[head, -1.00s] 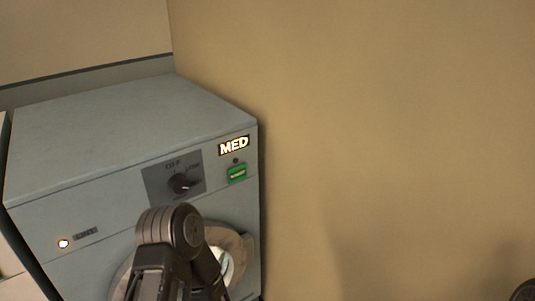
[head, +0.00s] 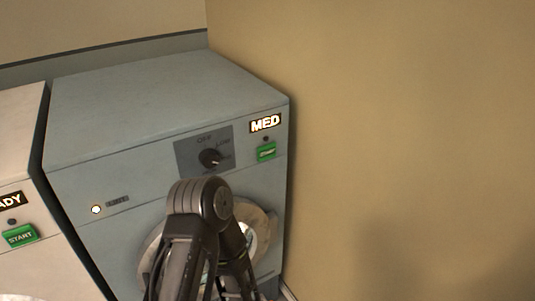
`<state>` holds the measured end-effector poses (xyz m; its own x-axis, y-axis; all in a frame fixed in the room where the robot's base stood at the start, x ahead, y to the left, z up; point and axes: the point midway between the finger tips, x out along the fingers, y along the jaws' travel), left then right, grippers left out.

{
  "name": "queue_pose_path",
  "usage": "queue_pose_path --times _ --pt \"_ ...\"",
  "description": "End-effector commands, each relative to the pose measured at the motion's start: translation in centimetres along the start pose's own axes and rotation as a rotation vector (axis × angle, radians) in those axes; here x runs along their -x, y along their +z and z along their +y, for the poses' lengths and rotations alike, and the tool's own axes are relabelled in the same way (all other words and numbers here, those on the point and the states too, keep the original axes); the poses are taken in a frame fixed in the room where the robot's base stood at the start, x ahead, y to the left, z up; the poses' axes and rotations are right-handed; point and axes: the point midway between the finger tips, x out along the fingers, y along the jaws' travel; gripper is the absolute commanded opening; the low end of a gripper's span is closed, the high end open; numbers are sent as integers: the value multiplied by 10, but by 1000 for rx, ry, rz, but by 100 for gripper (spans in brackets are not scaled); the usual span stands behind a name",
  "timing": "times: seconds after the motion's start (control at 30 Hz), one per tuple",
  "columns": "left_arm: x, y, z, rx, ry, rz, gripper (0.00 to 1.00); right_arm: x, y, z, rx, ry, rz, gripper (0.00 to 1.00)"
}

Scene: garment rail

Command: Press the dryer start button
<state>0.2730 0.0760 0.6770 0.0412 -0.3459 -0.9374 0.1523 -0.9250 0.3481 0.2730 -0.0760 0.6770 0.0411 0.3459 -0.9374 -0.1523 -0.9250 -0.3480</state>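The grey-blue dryer (head: 110,170) stands in the middle-left of the head view, against a tan wall. Its green start button (head: 267,152) is at the right end of the front panel, under a lit display reading MED (head: 265,123). A dark dial (head: 210,158) sits on a dark plate left of the button. One of my dark arms rises in front of the dryer's round door (head: 258,222), below the dial and apart from the button in the picture. Its fingertips do not show clearly. Neither gripper can be made out in this view.
A white machine (head: 40,265) stands at the left, with its own green START button (head: 20,236) and a lit display (head: 10,200) ending in ADY. A small lit lamp (head: 96,209) is on the dryer's left front. The tan wall (head: 410,130) closes off the right side.

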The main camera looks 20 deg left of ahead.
Motion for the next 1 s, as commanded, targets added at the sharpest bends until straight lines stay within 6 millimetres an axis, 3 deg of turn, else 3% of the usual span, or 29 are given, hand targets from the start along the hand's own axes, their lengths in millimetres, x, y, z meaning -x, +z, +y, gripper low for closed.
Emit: queue_pose_path --times 0.27,1.0 --pt "0 0 0 0 0 0 67 0 0 0 0 0 0 0" --pt "0 0 0 0 0 0 7 0 0 0 0 0 0 0"
